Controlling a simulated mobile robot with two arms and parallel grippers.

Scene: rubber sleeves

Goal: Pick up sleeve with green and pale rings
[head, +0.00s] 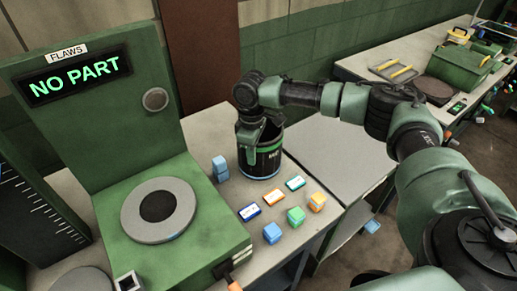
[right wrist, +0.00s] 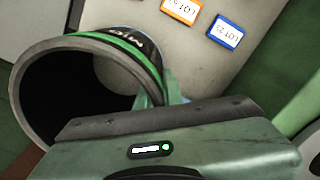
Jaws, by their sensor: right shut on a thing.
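The sleeve (head: 269,162) is a black, hollow cylinder with a green ring and a thin pale ring. It stands upright at the back of the grey bench in the head view; I cannot tell whether its base touches the bench. My right gripper (head: 252,148) comes from above and is shut on its wall near the rim. In the right wrist view the sleeve (right wrist: 136,44) shows its open dark mouth and green band, with my gripper (right wrist: 168,106) at its edge. My left gripper is not in view.
Blue blocks (head: 220,168) stand just left of the sleeve. Several coloured lot tags and blocks, including a green one (head: 296,216), lie in front. A green flaw station (head: 108,229) with a round plate (head: 184,213) and a "NO PART" screen (head: 80,76) stands left. A pale surface (head: 335,160) at right is clear.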

